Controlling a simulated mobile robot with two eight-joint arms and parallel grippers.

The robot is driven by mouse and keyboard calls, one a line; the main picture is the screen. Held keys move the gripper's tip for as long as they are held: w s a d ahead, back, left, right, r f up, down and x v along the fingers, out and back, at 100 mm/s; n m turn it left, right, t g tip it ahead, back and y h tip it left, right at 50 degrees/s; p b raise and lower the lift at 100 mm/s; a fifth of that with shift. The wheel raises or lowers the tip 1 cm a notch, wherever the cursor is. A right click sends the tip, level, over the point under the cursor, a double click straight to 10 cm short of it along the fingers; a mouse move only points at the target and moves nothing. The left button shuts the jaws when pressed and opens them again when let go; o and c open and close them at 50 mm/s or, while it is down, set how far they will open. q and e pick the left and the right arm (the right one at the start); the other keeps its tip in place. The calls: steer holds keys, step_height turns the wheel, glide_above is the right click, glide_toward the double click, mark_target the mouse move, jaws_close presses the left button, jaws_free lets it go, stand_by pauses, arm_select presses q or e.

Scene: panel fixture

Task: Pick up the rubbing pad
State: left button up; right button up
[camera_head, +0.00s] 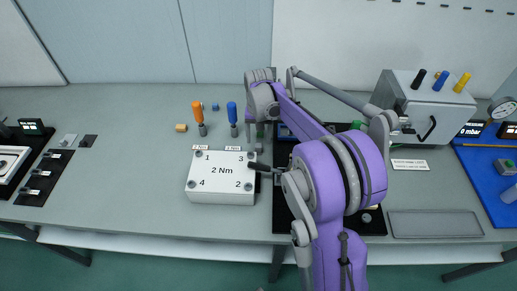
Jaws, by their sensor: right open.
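I cannot tell for certain which thing is the rubbing pad. Small candidates on the bench are a tan block (181,128), a dark flat square (88,141) and a light grey piece (68,140) at the left. My right gripper (256,143) is open, near the back right corner of the white plate marked "2 Nm" (218,171). It is small and partly hidden by my own purple arm. Nothing shows between its fingers. My left gripper is out of view.
An orange-handled driver (198,115) and a blue-handled driver (232,116) stand behind the plate. A grey cabinet (425,108) stands at the right, with an empty grey tray (434,224) in front. A black mat (373,225) is mostly behind my arm.

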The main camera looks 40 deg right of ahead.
mark_target(258, 145)
step_height(258, 145, down, 5)
steer(key=shift+r, duration=0.2)
steer(key=shift+a, duration=0.1)
steer(key=shift+c, duration=0.2)
jaws_close()
